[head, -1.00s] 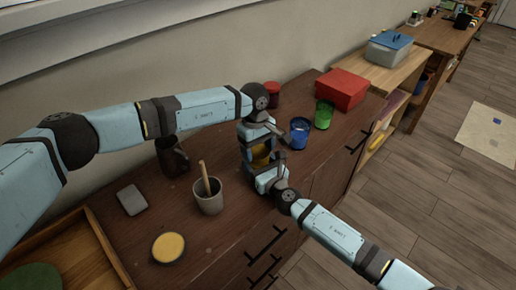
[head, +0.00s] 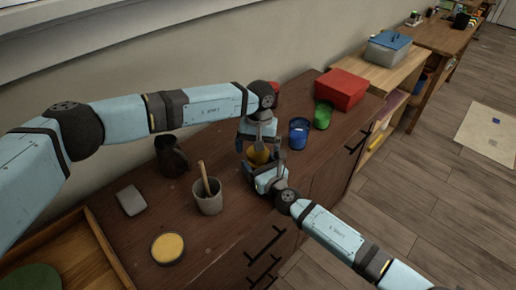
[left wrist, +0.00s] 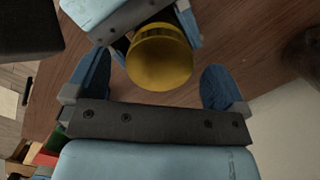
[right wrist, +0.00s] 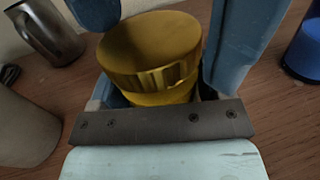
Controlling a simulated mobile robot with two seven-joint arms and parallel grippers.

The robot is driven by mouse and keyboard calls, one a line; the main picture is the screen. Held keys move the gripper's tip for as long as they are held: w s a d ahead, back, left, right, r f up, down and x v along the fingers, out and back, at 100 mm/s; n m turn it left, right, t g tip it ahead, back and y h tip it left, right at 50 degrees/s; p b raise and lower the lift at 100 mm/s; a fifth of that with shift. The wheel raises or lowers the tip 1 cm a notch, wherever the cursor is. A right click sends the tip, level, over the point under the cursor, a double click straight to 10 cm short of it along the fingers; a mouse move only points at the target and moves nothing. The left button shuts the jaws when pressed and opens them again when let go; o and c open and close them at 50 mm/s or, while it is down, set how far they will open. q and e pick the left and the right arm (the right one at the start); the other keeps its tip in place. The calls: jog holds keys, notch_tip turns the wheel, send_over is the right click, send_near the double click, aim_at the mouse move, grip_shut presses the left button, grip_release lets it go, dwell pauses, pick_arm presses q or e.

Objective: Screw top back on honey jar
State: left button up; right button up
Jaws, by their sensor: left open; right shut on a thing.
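The honey jar (right wrist: 160,98) is upright in my right gripper (head: 264,172), whose fingers are shut on its sides below the top. The golden ridged top (right wrist: 150,50) sits over the jar's mouth in the right wrist view; I cannot tell how tightly it is seated. It also shows as a round yellow-gold disc in the left wrist view (left wrist: 160,58). My left gripper (left wrist: 154,86) is open above the jar, its blue fingers spread to either side of the top and apart from it. In the head view the grippers partly hide the jar (head: 257,156).
A grey cup with a wooden stick (head: 208,200), a dark pitcher (head: 171,158), a yellow-topped round dish (head: 167,248) and a grey slab (head: 131,200) stand left on the cabinet. Blue (head: 299,134) and green (head: 323,114) cups and a red box (head: 341,88) stand right.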

pick_arm(q)
notch_tip(320, 180, up, 12)
jog(key=w, duration=0.1)
jog(key=shift+w+d+f, duration=0.15)
jog(key=shift+w+f, duration=0.05)
pick_arm(e)
jog(key=o, duration=1.8)
jog(key=shift+c, duration=0.2)
pick_arm(q)
jog(key=shift+r+p, duration=0.4)
pick_arm(e)
jog(key=v, duration=1.4)
jog(key=shift+f, duration=0.1)
